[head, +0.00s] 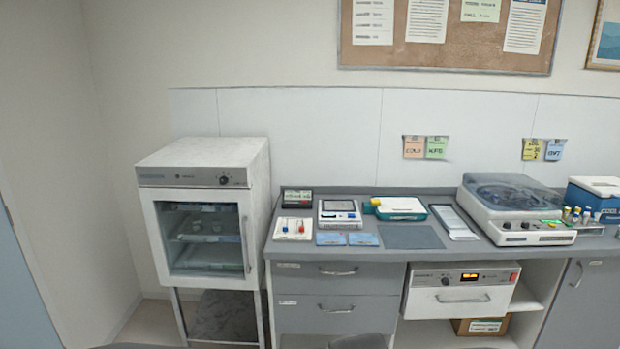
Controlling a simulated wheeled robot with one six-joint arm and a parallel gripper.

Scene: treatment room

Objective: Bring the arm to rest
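My gripper does not show in the head view, so its opening and anything it may hold are hidden. A dark grey rounded shape cuts into the bottom edge in the middle; I cannot tell whether it is part of my arm. The grey counter (400,264) runs along the wall in front of me.
A glass-door cabinet (205,240) stands at left. On the counter are a small white tray (293,236), blue packets, a green-and-white box (401,215), a dark mat (411,237), a large lidded machine (512,200) and a blue cooler (592,203).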

